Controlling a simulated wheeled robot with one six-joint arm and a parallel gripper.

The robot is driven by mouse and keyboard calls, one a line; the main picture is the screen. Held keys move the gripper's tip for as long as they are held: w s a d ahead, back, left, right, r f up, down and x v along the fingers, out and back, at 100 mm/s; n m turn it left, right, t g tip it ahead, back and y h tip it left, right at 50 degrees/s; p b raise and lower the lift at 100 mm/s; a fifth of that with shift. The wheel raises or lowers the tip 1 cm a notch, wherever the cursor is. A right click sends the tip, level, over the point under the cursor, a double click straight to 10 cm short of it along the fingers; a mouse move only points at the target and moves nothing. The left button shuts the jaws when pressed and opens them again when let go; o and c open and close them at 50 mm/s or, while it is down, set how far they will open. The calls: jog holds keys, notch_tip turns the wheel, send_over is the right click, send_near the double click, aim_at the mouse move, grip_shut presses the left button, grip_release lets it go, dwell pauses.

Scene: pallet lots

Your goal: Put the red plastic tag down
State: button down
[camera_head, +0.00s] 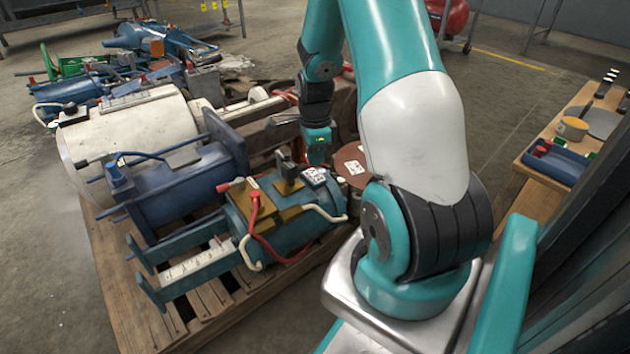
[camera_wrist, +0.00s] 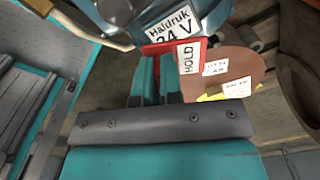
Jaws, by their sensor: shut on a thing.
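The red plastic tag (camera_wrist: 195,88) has a white label reading HOLD. It is at the fingertips of my gripper (camera_wrist: 158,68), which is shut on it, in the wrist view. Behind the fingertips is a blue-teal unit with a "Haldruk 24 V" label (camera_wrist: 172,22). The tag appears close to this unit; I cannot tell whether they touch. In the head view, my gripper (camera_head: 316,150) points down over the pallet, just behind the teal motor unit (camera_head: 285,220). The tag cannot be made out there.
A brown disc (camera_head: 347,160) with white labels lies beside the gripper. A blue cylinder unit (camera_head: 190,185) and a white tank (camera_head: 130,135) crowd the wooden pallet (camera_head: 115,290). A bench at right holds a blue tray (camera_head: 555,165). Open floor lies left.

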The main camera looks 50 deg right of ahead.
aim_at(315, 180)
jog(key=shift+f+b, duration=1.2)
jog(key=shift+f, duration=1.3)
jog(key=shift+f, duration=0.1)
jog(key=c, duration=1.3)
grip_release()
